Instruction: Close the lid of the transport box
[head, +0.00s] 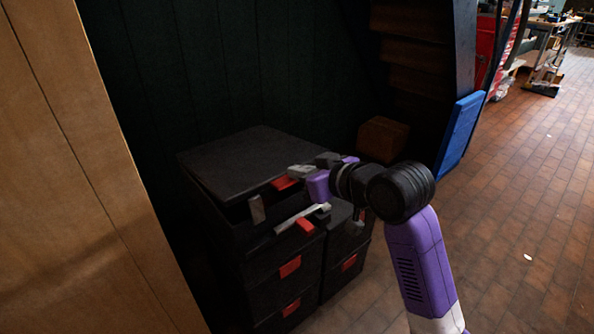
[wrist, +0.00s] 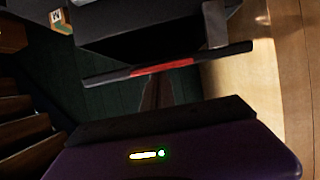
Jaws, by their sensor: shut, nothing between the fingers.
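The transport box (head: 243,238) is black and sits on top of a black stack at centre left in the head view. Its black lid (head: 250,160) is nearly flat, with a narrow dark gap under its near edge. The lid's edge, with a red middle (wrist: 165,68), crosses the wrist view, with the box body (wrist: 140,25) above it in that view. My gripper (head: 300,186) is shut and empty by the lid's front edge at its right. Its fingertips are hard to make out, and I cannot tell whether they touch the lid.
A wooden panel (head: 80,190) stands close on the left. A blue panel (head: 459,137) leans at the right.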

